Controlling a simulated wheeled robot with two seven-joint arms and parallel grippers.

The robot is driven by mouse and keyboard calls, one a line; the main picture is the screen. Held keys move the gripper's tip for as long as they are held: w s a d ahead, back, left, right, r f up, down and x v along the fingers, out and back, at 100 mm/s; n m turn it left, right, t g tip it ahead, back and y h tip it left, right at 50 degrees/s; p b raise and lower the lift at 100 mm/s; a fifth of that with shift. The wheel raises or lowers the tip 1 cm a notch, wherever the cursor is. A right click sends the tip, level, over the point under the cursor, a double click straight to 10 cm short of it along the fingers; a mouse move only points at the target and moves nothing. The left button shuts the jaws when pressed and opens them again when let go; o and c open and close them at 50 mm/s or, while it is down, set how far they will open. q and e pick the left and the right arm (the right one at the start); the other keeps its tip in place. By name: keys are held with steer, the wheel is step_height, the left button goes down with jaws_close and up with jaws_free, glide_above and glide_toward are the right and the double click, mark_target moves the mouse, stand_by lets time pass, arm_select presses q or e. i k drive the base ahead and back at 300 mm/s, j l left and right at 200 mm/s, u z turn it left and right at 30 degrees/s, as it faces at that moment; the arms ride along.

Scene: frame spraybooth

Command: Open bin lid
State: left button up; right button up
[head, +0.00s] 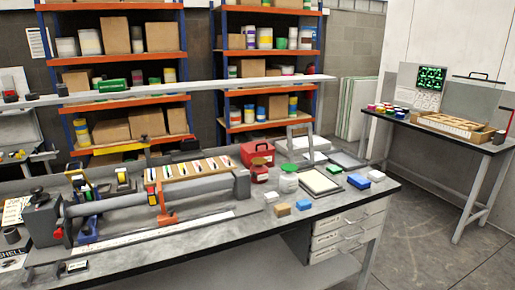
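I see no clear waste bin or bin lid in the head view. The closest lidded things are on the workbench (340,213): a red box (257,152) with a handle at the back, a red tin (259,174) in front of it, and a white tub (288,184) beside the tin. The red box looks shut. Neither of my grippers is in view.
A long grey tube with orange and blue clamps (140,200) lies along the bench. Small boxes (358,181) sit on the right end, above drawers (345,232). A second table (440,130) stands at the right, with open floor (420,245) between. Loaded shelves (112,55) are behind.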

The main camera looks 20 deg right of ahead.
mark_target(252, 147)
steer(key=i+l, duration=0.25)
steer(key=l, duration=0.15)
steer(key=i+l+u, duration=0.1)
steer(key=i+l, duration=0.15)
steer(key=i+l+u, duration=0.1)
steer(key=l, duration=0.4)
steer(key=i, duration=0.1)
